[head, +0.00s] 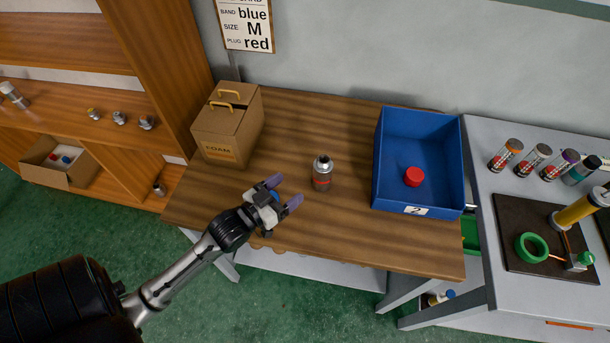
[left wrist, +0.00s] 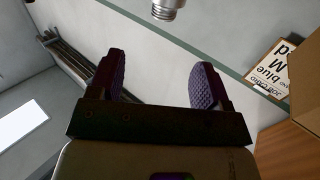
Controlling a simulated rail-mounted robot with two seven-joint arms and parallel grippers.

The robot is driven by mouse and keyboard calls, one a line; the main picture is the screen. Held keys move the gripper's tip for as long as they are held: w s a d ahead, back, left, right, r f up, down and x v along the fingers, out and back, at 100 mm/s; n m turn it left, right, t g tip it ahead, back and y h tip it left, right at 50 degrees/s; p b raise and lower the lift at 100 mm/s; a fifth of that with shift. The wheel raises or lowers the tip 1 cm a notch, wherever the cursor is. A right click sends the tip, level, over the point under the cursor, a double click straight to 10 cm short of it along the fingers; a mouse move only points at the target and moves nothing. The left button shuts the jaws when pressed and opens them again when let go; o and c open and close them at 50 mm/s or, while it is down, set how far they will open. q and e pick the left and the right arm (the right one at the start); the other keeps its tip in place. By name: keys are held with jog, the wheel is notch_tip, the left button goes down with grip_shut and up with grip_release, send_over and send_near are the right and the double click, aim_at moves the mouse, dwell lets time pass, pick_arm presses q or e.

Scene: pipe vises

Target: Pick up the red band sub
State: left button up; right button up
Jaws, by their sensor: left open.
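The red band sub (head: 322,173) stands upright on the wooden table, a short metal cylinder with a dark red band and a narrower silver top. My left gripper (head: 284,192) is open and empty, just left of and nearer than the sub, its two purple-padded fingers pointing toward the right. The fingers do not touch the sub. In the left wrist view the open fingers (left wrist: 157,80) show, and the silver end of a threaded metal part (left wrist: 166,8) is at the top edge, beyond the fingertips. My right gripper is in neither view.
A cardboard box marked foam (head: 226,130) stands at the table's back left. A blue bin (head: 419,150) with a red cap (head: 413,176) stands at the right. A grey bench (head: 488,130) holds several banded cylinders. The table around the sub is clear.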

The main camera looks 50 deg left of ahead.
aim_at(318, 164)
pick_arm(q)
jog(key=w, duration=0.8)
jog(key=shift+w+a+b, duration=0.1)
jog(key=shift+w+b, duration=0.05)
jog(key=shift+b, duration=0.2)
jog(key=shift+w+f+b, duration=0.2)
jog(key=shift+w+b, duration=0.3)
jog(key=shift+w, duration=2.2)
jog(key=shift+r, duration=0.1)
grip_shut()
